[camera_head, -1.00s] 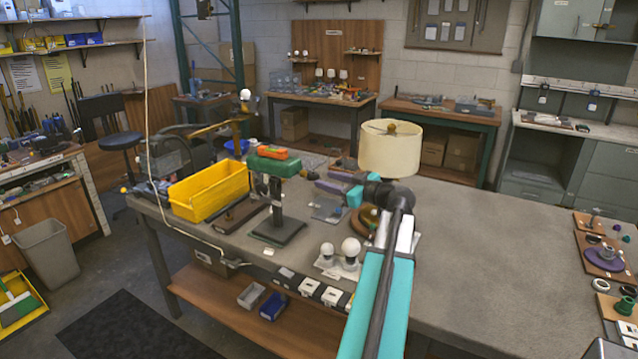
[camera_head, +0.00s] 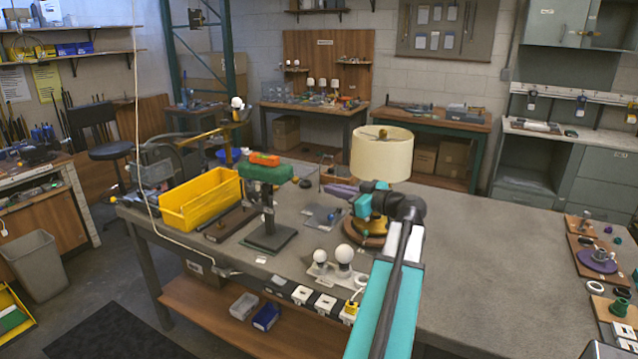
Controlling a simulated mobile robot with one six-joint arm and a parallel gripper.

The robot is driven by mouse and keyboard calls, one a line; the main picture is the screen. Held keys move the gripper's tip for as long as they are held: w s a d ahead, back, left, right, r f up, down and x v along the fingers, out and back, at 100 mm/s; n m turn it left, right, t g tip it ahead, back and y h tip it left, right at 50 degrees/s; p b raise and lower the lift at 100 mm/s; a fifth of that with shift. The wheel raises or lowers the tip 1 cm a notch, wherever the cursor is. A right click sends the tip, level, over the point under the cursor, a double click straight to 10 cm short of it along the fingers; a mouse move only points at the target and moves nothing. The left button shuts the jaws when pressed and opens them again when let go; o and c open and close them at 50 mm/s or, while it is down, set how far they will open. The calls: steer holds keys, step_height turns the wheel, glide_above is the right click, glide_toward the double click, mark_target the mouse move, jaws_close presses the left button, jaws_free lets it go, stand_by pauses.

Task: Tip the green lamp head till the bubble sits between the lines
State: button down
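The green lamp head (camera_head: 265,173) sits on a dark post above a flat dark base (camera_head: 268,238) on the workbench. It lies close to level, its right end looking slightly lower. An orange level (camera_head: 264,159) rests on top; its bubble and lines are too small to make out. My arm reaches in from the lower right, and my gripper (camera_head: 322,186) seems to be just right of the lamp head, apart from it. The fingers are too small and cluttered to read.
A yellow bin (camera_head: 200,199) stands left of the lamp. A cream-shaded lamp (camera_head: 381,155) stands close behind my arm. White bulbs (camera_head: 344,254) stand near the bench's front edge.

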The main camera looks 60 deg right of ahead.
mark_target(291, 172)
steer(key=w+d+r+m+y+b, duration=0.1)
steer(key=w+d+r+m, duration=0.3)
steer(key=w+m, duration=0.1)
steer(key=shift+w+d+r+m+t, duration=0.3)
steer(key=shift+w+r+m, duration=0.1)
steer(key=shift+w, duration=0.1)
steer(key=shift+w, duration=0.1)
steer(key=shift+w+a+f+p, duration=0.2)
steer(key=shift+w+f+p, duration=0.55)
steer(key=shift+w, duration=0.6)
steer(key=shift+w+a+f+p, duration=0.15)
steer(key=shift+w+f+p, duration=0.6)
steer(key=shift+w, duration=0.65)
steer(key=shift+w+a+f+p, duration=0.2)
steer(key=shift+w+f+p, duration=0.55)
steer(key=shift+w, duration=0.6)
steer(key=shift+f+b, duration=0.1)
steer(key=shift+b, duration=0.35)
